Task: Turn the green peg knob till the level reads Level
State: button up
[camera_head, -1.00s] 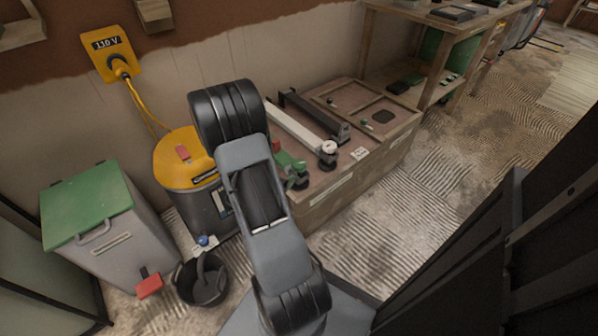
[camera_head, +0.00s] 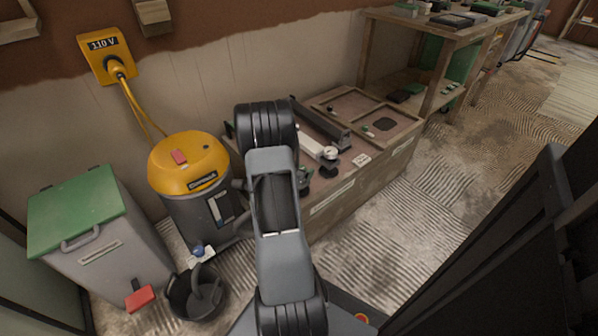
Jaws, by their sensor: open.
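My arm rises up the middle of the camera view, and its upper links cover the left part of the low wooden bench (camera_head: 335,195). My gripper is not visible; it may be hidden behind the arm. A green part with a dark round knob (camera_head: 303,180) shows just right of the arm, partly covered by it. I cannot tell whether this is the peg knob. A white bar (camera_head: 311,144) with a round white-topped piece (camera_head: 331,153) and dark discs lies on the bench. No level reading is legible.
A yellow-topped vacuum (camera_head: 187,165) stands left of the arm, close to it. A green-lidded bin (camera_head: 77,210) and black bucket (camera_head: 178,300) are further left. A wooden shelf (camera_head: 440,70) stands behind right. Patterned floor right of the bench is clear.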

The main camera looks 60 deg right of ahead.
jog(key=shift+c, duration=0.4)
jog(key=c, duration=0.8)
jog(key=shift+c, duration=0.2)
jog(key=shift+r+m+g+p, duration=0.15)
jog(key=shift+m+g+p, duration=0.15)
jog(key=shift+p, duration=0.2)
jog(key=m+g+p, duration=0.1)
jog(key=g+p, duration=0.1)
jog(key=shift+r+m+p, duration=0.1)
jog(key=shift+m+p, duration=0.25)
jog(key=shift+m, duration=0.05)
jog(key=shift+f+m+g+y+p, duration=0.1)
jog(key=shift+m+g+y+p, duration=0.4)
jog(key=shift+m+g+p, duration=0.6)
jog(key=shift+f+m+g+y+p, duration=0.1)
jog(key=shift+m+g+y+p, duration=0.55)
jog(key=shift+m+g, duration=0.5)
jog(key=shift+g, duration=0.25)
